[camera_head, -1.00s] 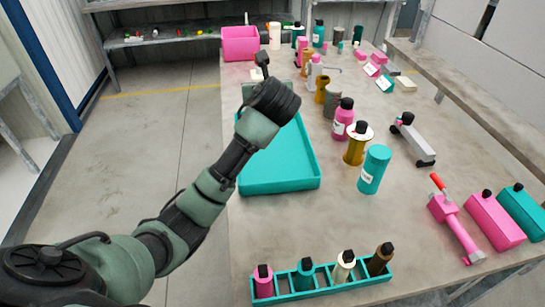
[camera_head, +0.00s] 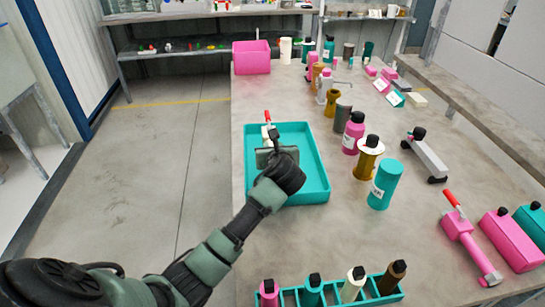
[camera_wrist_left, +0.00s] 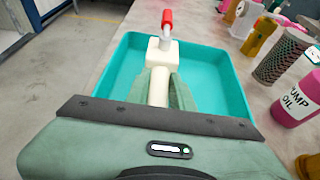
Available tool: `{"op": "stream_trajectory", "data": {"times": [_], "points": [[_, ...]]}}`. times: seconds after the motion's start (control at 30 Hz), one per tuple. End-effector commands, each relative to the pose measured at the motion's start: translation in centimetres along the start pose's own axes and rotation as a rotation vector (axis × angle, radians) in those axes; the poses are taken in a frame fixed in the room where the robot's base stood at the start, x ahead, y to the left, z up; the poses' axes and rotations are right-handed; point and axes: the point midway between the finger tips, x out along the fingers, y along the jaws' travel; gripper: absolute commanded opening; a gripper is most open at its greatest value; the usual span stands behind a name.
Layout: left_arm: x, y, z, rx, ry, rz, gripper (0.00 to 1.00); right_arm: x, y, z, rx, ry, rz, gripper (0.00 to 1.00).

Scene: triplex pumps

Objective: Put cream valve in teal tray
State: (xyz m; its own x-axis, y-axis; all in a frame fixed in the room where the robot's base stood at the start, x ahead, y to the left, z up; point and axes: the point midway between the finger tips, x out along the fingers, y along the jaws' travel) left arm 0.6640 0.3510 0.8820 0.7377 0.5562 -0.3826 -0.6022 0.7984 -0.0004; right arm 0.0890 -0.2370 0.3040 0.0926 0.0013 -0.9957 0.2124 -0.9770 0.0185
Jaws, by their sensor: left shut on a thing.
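The cream valve (camera_wrist_left: 160,62) has a red-tipped handle and is held between the fingers of my left gripper (camera_wrist_left: 160,92) in the left wrist view. In the head view my left gripper (camera_head: 274,150) is over the teal tray (camera_head: 318,165), and the valve (camera_head: 267,133) shows just beyond it with its red handle up. The tray also shows in the left wrist view (camera_wrist_left: 225,80), around and below the valve. I cannot tell whether the valve touches the tray floor. My right gripper is not in view.
A pink bin (camera_head: 251,58) stands beyond the tray. Pink, gold and teal bottles and cylinders, including a teal cylinder (camera_head: 385,185), stand right of the tray. A teal rack (camera_head: 335,300) of small bottles is at the near edge. A pink valve (camera_head: 468,238) lies at right.

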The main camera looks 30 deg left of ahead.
Motion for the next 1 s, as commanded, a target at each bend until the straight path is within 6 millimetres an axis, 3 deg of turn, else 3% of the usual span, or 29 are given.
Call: {"op": "stream_trajectory", "data": {"times": [0.2, 0.53, 0.57, 0.6, 0.63, 1.0], "points": [[1.2, 0.0, -3.0, 0.001, 0.000, 0.000, 0.00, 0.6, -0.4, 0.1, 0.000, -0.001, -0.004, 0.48], [1.3, -0.1, -3.2, 0.001, -0.003, -0.002, 0.00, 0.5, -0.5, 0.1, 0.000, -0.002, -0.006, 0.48], [1.4, 0.0, -3.4, 0.002, 0.001, -0.001, 0.28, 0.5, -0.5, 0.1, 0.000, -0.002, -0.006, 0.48], [1.4, 0.0, -3.4, 0.002, 0.001, -0.001, 0.39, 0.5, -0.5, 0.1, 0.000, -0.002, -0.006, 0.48], [1.4, 0.0, -3.4, 0.002, 0.001, -0.001, 0.44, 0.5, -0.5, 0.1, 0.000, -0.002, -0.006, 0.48], [1.1, 0.0, -3.3, 0.001, 0.001, -0.001, 0.44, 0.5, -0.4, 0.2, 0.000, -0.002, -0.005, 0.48]]}}
